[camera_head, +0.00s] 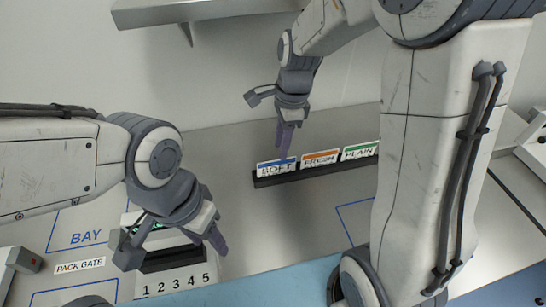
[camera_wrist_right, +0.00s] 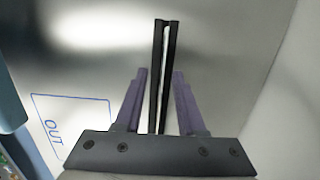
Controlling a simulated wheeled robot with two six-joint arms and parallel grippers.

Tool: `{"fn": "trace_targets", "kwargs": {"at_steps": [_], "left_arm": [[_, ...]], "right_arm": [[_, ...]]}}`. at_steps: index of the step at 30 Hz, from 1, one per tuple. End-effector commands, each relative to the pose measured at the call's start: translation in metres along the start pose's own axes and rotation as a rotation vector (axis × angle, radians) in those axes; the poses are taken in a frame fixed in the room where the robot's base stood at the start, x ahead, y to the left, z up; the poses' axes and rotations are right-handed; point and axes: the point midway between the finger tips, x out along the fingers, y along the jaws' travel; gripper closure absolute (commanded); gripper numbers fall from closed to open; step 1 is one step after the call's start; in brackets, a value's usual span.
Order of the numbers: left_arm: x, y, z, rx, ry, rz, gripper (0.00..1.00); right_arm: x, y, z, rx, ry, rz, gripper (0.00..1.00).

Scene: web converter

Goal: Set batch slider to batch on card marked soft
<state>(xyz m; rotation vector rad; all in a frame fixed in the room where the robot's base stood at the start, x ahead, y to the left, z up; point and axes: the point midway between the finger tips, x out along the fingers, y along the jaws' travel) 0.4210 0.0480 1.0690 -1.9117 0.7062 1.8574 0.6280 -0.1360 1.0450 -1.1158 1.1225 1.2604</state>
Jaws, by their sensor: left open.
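The SOFT card (camera_head: 276,169), white with a blue top band, stands at the left end of a black rack (camera_head: 316,171); its number is too small to read. My right gripper (camera_head: 285,150) points down just above and behind this card. In the right wrist view its two fingers (camera_wrist_right: 159,73) are apart, with the rack and a thin white card edge between them; contact cannot be told. The batch slider panel (camera_head: 176,284), marked 1 to 5, is at the lower left. My open left gripper (camera_head: 178,252) hangs over it and hides part of it, so the slider's setting is unclear.
FRESH (camera_head: 320,160) and PLAIN (camera_head: 360,151) cards stand right of SOFT. A PACK GATE label (camera_head: 80,265) and BAY outline (camera_head: 86,239) are at the left. An OUT outline (camera_wrist_right: 72,125) shows in the wrist view. A shelf (camera_head: 200,8) overhangs the back. The middle counter is clear.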

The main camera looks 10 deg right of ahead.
Motion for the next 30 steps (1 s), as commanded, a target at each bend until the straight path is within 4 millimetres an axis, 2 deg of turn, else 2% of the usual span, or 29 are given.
{"fn": "trace_targets", "kwargs": {"at_steps": [4,10,19,29,30], "left_arm": [[0.0,0.0,0.0,0.0,0.0,0.0,0.5],[0.0,0.0,0.0,0.0,0.0,0.0,0.5],[0.0,0.0,0.0,0.0,0.0,0.0,0.5],[0.0,0.0,0.0,0.0,0.0,0.0,0.5],[0.0,0.0,0.0,0.0,0.0,0.0,0.5]], "right_arm": [[0.005,0.001,0.0,-0.001,0.0,0.003,0.61],[0.023,0.001,0.002,-0.003,0.0,0.004,0.61],[0.069,0.001,0.001,-0.002,0.0,0.004,0.61],[0.075,0.0,0.0,-0.001,0.001,0.0,0.61],[0.075,0.0,0.0,-0.001,0.0,0.0,0.77]]}}
